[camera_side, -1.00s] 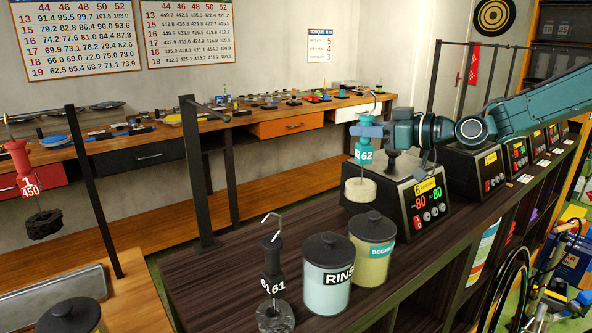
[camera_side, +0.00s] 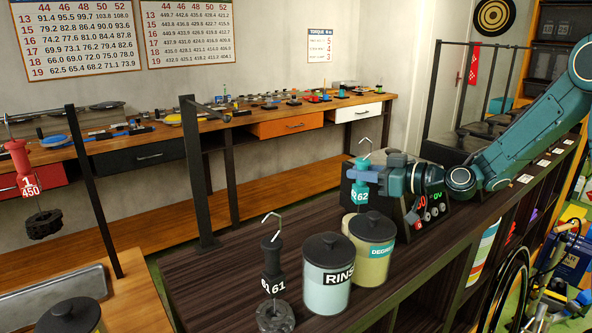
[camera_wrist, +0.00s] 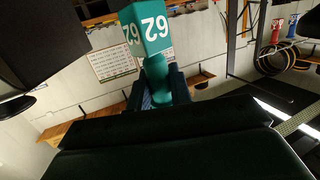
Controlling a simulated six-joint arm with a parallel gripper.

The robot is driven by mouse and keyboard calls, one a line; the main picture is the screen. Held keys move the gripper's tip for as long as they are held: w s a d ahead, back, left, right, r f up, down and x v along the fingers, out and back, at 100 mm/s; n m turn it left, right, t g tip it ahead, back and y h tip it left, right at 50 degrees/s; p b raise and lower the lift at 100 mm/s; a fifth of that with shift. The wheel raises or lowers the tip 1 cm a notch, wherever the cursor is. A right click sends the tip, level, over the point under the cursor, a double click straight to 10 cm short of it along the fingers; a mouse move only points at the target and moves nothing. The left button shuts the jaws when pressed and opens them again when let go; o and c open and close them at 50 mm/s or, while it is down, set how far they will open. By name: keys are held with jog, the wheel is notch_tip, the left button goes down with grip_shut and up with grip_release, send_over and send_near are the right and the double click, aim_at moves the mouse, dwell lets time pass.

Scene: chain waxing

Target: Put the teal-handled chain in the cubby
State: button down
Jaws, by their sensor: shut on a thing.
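The teal handle marked 62 (camera_side: 361,192), with a wire hook on top, is upright in my gripper (camera_side: 366,174) in the side view. It is just behind the degreaser jar (camera_side: 372,262). Its pale chain (camera_side: 349,223) is mostly hidden behind the jars. I cannot tell whether it touches the counter. In the wrist view, my gripper's fingers (camera_wrist: 158,90) are shut around the teal handle (camera_wrist: 150,28). Open compartments show in the shelf front (camera_side: 478,250) below the counter; which one is the cubby is not clear.
The rinse jar (camera_side: 328,278) and a black handle marked 61 (camera_side: 272,262) with a grey chain stand at the counter front. A dark post (camera_side: 196,170) rises at the back edge. A red handle (camera_side: 22,170) with a black chain hangs left. Bare counter (camera_side: 215,275) lies left.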

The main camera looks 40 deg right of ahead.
aim_at(366, 186)
jog(key=shift+f, duration=1.8)
jog(key=c, duration=1.3)
grip_release()
jog(key=shift+v, duration=3.75)
jog(key=shift+o, duration=0.7)
